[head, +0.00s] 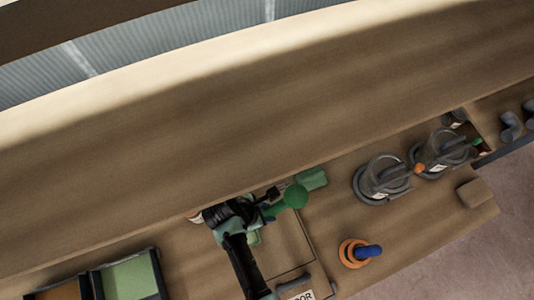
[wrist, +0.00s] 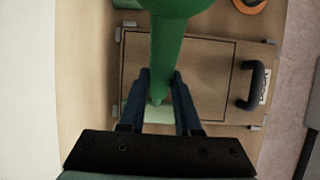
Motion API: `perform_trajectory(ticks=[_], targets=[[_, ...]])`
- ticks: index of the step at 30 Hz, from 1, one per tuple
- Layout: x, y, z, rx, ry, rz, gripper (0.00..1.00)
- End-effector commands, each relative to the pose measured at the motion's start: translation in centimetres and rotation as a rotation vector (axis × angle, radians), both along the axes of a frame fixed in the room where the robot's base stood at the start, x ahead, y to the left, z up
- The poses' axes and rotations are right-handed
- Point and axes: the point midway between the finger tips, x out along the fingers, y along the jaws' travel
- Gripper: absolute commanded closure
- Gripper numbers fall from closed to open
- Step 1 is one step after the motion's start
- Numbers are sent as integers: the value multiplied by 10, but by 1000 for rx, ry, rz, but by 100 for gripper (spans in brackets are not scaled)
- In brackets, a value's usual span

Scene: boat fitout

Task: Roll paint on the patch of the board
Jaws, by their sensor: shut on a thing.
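My gripper (wrist: 160,95) is shut on a green tool, seemingly the roller (wrist: 172,45), by its narrow part. In the head view the tool's round green end (head: 295,196) sticks out to the right of my gripper (head: 266,210). The board is a flat wooden panel (wrist: 205,75) labelled DOOR, with a dark handle; it also shows in the head view (head: 287,240). A pale green patch (wrist: 159,113) lies behind the fingertips, partly hidden; it also shows in the head view (head: 254,238). I cannot tell whether the tool touches it.
A tray with a green compartment (head: 130,278) stands at the lower left. A pale green block (head: 311,179) lies beyond the tool. An orange ring with a blue part (head: 355,252) and round grey fittings (head: 382,180) lie to the right. A curved hull wall (head: 200,130) rises behind.

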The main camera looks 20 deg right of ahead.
Motion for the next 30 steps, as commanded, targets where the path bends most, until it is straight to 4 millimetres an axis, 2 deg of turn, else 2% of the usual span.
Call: perform_trajectory(ticks=[18,30], targets=[[0,-2,-9,0,-1,0,100],[1,-43,-7,0,-2,-1,100]])
